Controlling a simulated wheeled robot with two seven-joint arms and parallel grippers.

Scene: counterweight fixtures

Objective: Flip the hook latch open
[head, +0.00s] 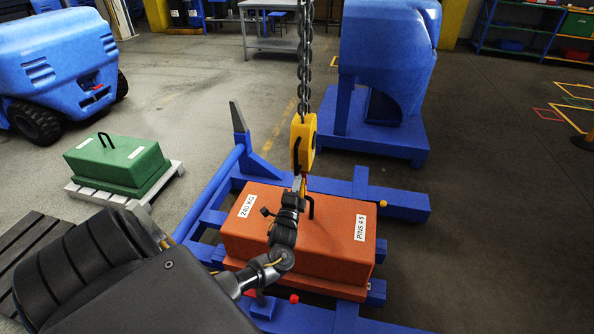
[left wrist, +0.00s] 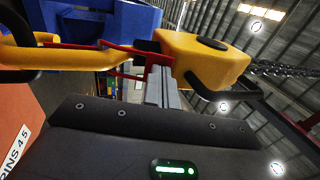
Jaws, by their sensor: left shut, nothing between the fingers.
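The yellow hook block (head: 303,140) hangs from a chain above the orange weight (head: 243,240). The block is large in the left wrist view (left wrist: 200,62), with a curved yellow hook part (left wrist: 60,58) at left. A thin red piece (left wrist: 125,47), which looks like the latch, spans between them. My left gripper (head: 299,182) is at the hook, just below the block, with its fingers together. In the left wrist view the grey fingers (left wrist: 161,84) reach up beside the red piece; whether they touch it I cannot tell. My right gripper is not in view.
The orange weight has a black handle (head: 311,207) and sits on a blue frame (head: 400,205). A green weight (head: 118,162) lies on a pallet at left. A blue vehicle (head: 60,60) and a blue machine (head: 388,60) stand behind. The floor at right is clear.

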